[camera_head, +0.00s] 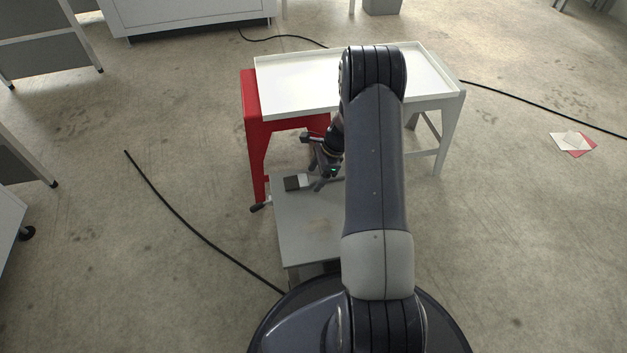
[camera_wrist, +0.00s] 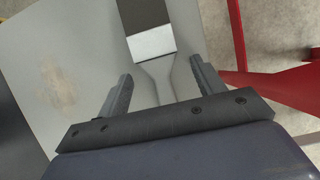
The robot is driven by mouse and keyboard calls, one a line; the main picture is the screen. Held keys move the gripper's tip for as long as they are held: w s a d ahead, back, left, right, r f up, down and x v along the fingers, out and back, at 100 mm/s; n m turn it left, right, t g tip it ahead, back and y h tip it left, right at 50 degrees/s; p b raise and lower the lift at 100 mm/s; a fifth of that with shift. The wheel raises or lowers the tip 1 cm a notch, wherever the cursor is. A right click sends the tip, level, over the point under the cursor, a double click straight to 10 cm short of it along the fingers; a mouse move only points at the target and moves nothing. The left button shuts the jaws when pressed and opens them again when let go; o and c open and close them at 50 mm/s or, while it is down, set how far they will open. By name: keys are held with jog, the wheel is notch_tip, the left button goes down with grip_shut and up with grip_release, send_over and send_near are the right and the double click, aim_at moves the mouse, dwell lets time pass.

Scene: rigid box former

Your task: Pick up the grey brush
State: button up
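The grey brush (camera_head: 297,182) lies on a small grey platform (camera_head: 305,235), near its far edge. Its dark bristles are at the left and its handle runs right toward my gripper (camera_head: 326,180). In the wrist view the brush (camera_wrist: 152,45) shows dark bristles at the top, a pale metal band and a grey handle. The handle runs down between the two fingers of my gripper (camera_wrist: 160,82). The fingers are apart, with a gap on each side of the handle. The lower end of the handle is hidden behind the gripper body.
A white-topped table (camera_head: 300,85) with a red left leg frame (camera_head: 255,130) stands just behind the platform. Black cables (camera_head: 190,220) lie on the concrete floor. Papers (camera_head: 573,143) lie on the floor at the right. The near part of the platform is bare except for a stain.

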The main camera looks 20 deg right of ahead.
aim_at(316, 178)
jog(key=c, duration=1)
jog(key=shift+r, duration=0.15)
notch_tip(316, 178, up, 10)
jog(key=p, duration=0.4)
jog(key=s+a+r+n+g+h+p, duration=0.1)
jog(key=s+a+r+n+g+h, duration=0.15)
jog(key=a+r+n, duration=0.6)
jog(key=s+a+r+n+g+h, duration=0.25)
jog(key=r+n, duration=0.25)
jog(key=n, duration=0.7)
notch_tip(316, 178, up, 22)
jog(key=s+p, duration=0.2)
jog(key=p, duration=3)
jog(key=shift+a+y, duration=0.3)
jog(key=shift+a, duration=0.05)
jog(key=shift+s, duration=0.1)
